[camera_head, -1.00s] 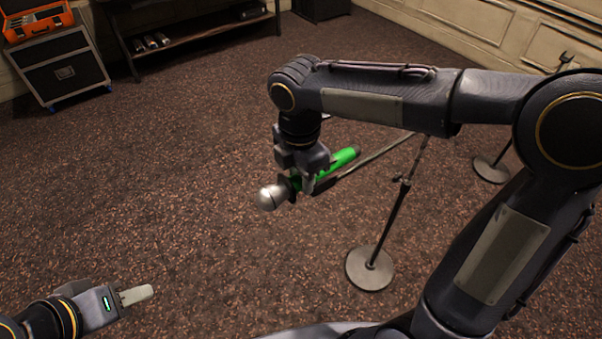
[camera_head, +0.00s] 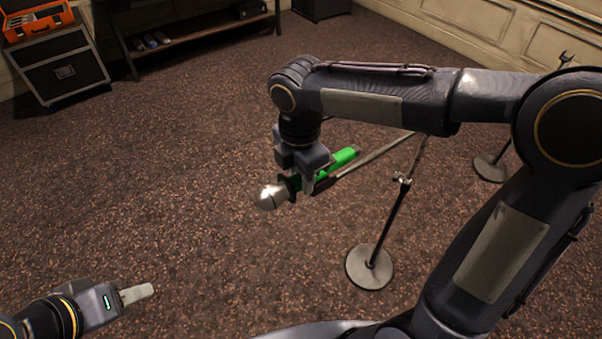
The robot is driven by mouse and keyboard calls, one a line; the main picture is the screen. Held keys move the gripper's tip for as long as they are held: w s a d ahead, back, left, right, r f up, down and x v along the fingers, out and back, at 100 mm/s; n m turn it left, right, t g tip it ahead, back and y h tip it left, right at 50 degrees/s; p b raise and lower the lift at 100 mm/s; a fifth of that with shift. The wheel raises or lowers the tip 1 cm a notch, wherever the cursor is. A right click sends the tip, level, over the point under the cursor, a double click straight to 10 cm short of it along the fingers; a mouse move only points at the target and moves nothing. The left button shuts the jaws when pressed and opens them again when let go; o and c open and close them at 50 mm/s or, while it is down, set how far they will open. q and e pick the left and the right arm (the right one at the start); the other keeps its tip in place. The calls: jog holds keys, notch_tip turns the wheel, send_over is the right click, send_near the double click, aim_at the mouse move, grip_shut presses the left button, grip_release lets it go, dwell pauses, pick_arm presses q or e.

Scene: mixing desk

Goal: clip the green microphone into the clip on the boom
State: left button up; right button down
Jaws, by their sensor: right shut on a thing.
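The green microphone (camera_head: 343,157) has a silver ball head (camera_head: 270,196) pointing to the lower left. My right gripper (camera_head: 304,184) is shut on it just behind the head. The boom (camera_head: 372,157) is a thin bar running from the stand down to the left, its end beside the microphone. A dark piece, likely the clip (camera_head: 325,184), is at the boom's end, against or just under the microphone; the gripper partly hides it, and I cannot tell whether the microphone sits in it. My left gripper (camera_head: 138,293) is at the lower left, away from everything; its finger gap is not visible.
The boom's stand (camera_head: 392,220) rises from a round base (camera_head: 369,267). A second stand base (camera_head: 491,168) is behind my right arm. A black case (camera_head: 64,72) with an orange box (camera_head: 35,18) and a low shelf (camera_head: 200,34) stand at the back. The carpet at left is clear.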

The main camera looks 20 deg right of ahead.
jog(key=shift+f+b, duration=0.45)
jog(key=shift+f, duration=0.35)
jog(key=c, duration=0.6)
grip_release()
jog(key=shift+o, duration=0.2)
jog(key=shift+r, duration=0.1)
jog(key=shift+r+p, duration=3.35)
jog(key=shift+r, duration=0.15)
